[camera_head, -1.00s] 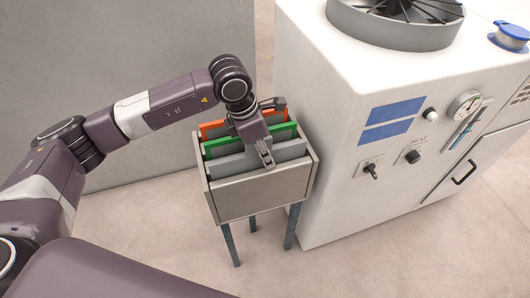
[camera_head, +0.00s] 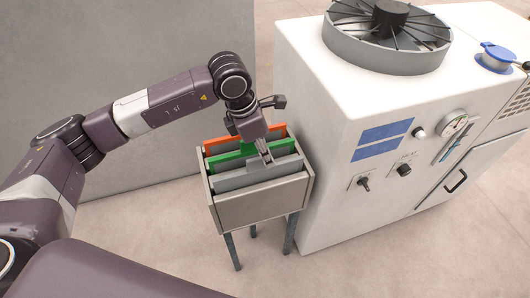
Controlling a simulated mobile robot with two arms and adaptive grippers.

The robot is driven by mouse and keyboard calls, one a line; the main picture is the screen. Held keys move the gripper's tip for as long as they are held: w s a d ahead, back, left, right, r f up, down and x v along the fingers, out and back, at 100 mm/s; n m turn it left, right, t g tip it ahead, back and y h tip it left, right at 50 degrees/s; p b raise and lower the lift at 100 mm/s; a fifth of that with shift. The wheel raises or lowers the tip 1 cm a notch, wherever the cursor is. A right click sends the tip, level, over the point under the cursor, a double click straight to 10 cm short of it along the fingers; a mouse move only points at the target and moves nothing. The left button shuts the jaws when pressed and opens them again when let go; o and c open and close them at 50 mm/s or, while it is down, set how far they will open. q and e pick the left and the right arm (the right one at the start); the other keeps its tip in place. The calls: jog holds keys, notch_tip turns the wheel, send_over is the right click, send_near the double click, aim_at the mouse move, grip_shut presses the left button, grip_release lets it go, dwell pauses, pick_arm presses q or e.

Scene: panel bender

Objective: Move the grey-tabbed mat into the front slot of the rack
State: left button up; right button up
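The rack (camera_head: 262,203) is a grey box on thin legs, left of the white machine. A grey mat (camera_head: 235,180) stands in it as the frontmost sheet, just behind the front panel; I cannot make out its tab clearly. A green mat (camera_head: 226,160) stands behind it, and an orange one (camera_head: 217,145) at the back. My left gripper (camera_head: 262,132) is over the rack, its fingers spread apart with nothing seen between them. One finger hangs in front of the green and grey mats; whether it touches them I cannot tell. My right gripper is not in view.
The white machine (camera_head: 335,180) with knobs, a gauge and a round fan on top stands close to the rack's right side. A grey wall panel (camera_head: 130,60) is behind and to the left. The floor in front of the rack is clear.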

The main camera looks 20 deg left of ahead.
pick_arm(q)
notch_tip(320, 180, up, 19)
jog(key=p, duration=1.4)
jog(key=shift+p, duration=0.3)
